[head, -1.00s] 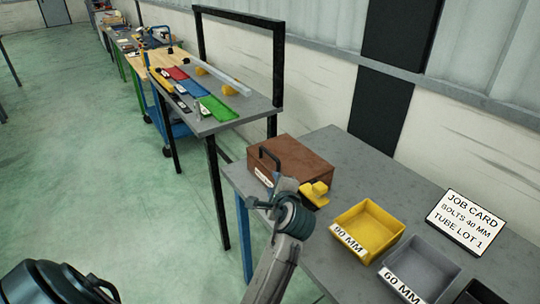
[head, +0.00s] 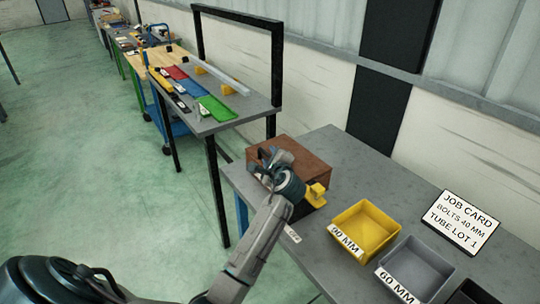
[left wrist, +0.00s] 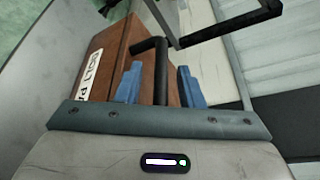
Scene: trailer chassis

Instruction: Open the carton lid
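The carton (head: 303,158) is a brown box with a flat closed top, on the grey table at its far left corner. In the left wrist view the carton (left wrist: 105,65) shows a white label on its side and a black bar handle (left wrist: 150,46) standing from it. My left gripper (left wrist: 160,82) has two blue fingers, apart, one on each side of the handle. I see gaps between the fingers and the handle. In the head view my left gripper (head: 264,164) is over the carton's near left part and hides the handle. My right gripper is not in view.
A small yellow item (head: 318,196) is by the carton's near right side. A yellow bin (head: 366,222) marked 90 MM, a grey bin (head: 425,262) marked 60 MM and a job card (head: 464,222) stand farther right. A bench (head: 250,106) with a black frame stands behind.

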